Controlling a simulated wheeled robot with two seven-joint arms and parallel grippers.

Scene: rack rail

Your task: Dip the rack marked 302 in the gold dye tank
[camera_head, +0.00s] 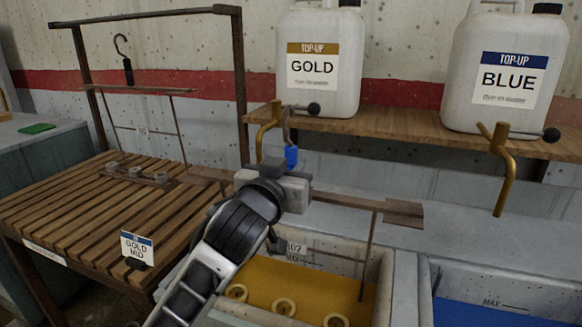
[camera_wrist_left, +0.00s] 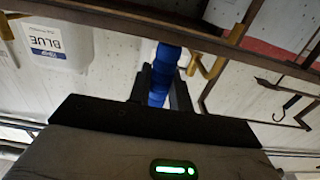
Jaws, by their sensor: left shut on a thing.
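The rack marked 302 (camera_head: 368,250) is upright over the gold dye tank (camera_head: 384,285). Its small 302 tag shows under my gripper. Its hook points up, and its lower rings (camera_head: 284,306) show against the gold dye (camera_head: 262,280); I cannot tell whether they touch it. My left gripper (camera_head: 290,168) is shut on the rack's blue grip (camera_head: 291,155). The blue grip also shows between the fingers in the left wrist view (camera_wrist_left: 161,78). My arm and gripper hide part of the rack and the tank's left side. My right gripper is not in view.
A second rack (camera_head: 140,91) with a black grip stands at the slatted bench (camera_head: 80,215). A GOLD MID card (camera_head: 137,248) is at the bench's front edge. A blue tank (camera_head: 480,312) is at right. Brass brackets (camera_head: 503,170) and top-up jugs (camera_head: 320,65) are behind.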

